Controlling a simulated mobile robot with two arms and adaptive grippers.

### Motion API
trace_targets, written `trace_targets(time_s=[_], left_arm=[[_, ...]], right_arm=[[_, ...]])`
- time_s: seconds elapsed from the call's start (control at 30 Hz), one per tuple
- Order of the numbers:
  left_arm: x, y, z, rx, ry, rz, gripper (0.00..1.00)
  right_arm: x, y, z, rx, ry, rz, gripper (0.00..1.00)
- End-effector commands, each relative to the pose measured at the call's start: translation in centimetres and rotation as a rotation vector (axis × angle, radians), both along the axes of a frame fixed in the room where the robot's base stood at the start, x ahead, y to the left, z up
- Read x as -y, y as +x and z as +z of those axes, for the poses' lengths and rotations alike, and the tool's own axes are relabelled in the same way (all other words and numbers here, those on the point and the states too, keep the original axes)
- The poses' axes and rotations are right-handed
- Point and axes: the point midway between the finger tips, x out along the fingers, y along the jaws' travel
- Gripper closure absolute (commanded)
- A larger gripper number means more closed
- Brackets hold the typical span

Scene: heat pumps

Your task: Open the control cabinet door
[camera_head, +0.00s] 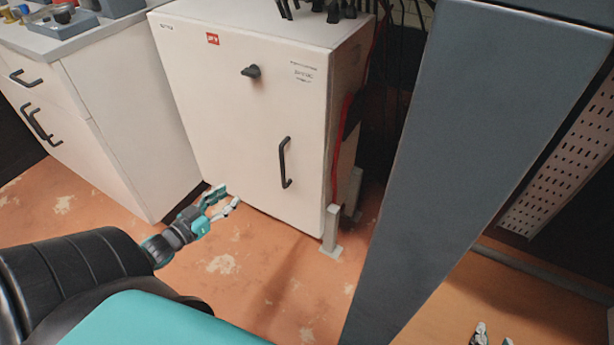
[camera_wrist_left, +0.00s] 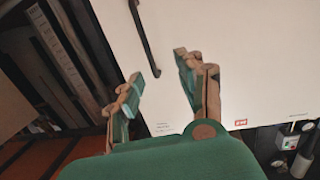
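The control cabinet is a white box with a closed door (camera_head: 235,110). The door carries a black bar handle (camera_head: 285,162) at its lower right and a black knob (camera_head: 251,71) near the top. My left gripper (camera_head: 229,195) is open and empty, low and to the left of the handle in the head view, apart from it. In the left wrist view the gripper's spread fingers (camera_wrist_left: 160,75) have the door (camera_wrist_left: 255,60) behind them, and the handle (camera_wrist_left: 145,38) shows above the gap between them. My right gripper (camera_head: 494,334) shows only its two separated fingertips at the bottom edge.
A white drawer unit (camera_head: 130,110) with black handles stands left of the cabinet. A grey column (camera_head: 470,130) rises to the right. Red and black cables (camera_head: 345,120) run along the cabinet's right side. Worn orange floor (camera_head: 270,270) in front is clear.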

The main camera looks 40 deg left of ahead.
Motion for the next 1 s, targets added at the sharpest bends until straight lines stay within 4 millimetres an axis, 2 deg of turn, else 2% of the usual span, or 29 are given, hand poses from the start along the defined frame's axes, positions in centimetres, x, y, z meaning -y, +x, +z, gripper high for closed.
trace_targets(time_s=[0.1, 0.23, 0.47, 0.73, 1.0], left_arm=[[0.6, 0.8, 1.6, 0.07, -0.008, -0.051, 0.62], [0.9, 1.4, 2.7, 0.098, -0.014, -0.07, 0.62], [1.1, 4.1, 2.8, 0.101, -0.014, -0.07, 0.62], [1.4, 8.5, 2.7, 0.099, -0.012, -0.068, 0.62], [1.7, 12.6, 2.7, 0.099, -0.012, -0.068, 0.62]], right_arm=[[0.0, -0.4, 2.0, 0.053, 0.011, 0.001, 0.6], [0.0, -0.4, 3.4, 0.086, 0.018, 0.002, 0.6], [-0.9, 1.3, 6.0, 0.249, 0.057, 0.013, 0.6], [-2.1, 3.0, 11.4, 0.565, 0.137, 0.032, 0.6], [-2.8, 2.5, 17.0, 0.879, 0.22, 0.048, 0.6]])
